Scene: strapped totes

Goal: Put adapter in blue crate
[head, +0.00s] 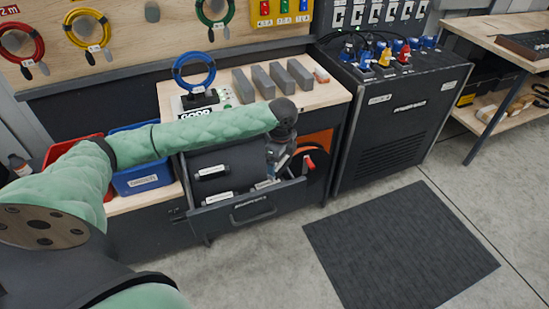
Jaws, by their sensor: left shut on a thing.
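My left arm comes in from the left across the bench, with its gripper (279,160) pointing down at the right end of the open drawer (254,209). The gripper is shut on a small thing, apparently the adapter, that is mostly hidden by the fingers. I cannot make out its shape or whether it still touches the drawer. The blue crate (142,181) stands at the left, below my forearm, which hides part of it. My right gripper is not in view.
A red crate (72,149) is beside the blue one. The bench top (310,93) holds grey blocks (271,80) and a blue cable coil (194,70). A black cabinet (392,120) stands right of the drawer. A dark mat (400,245) lies on clear floor.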

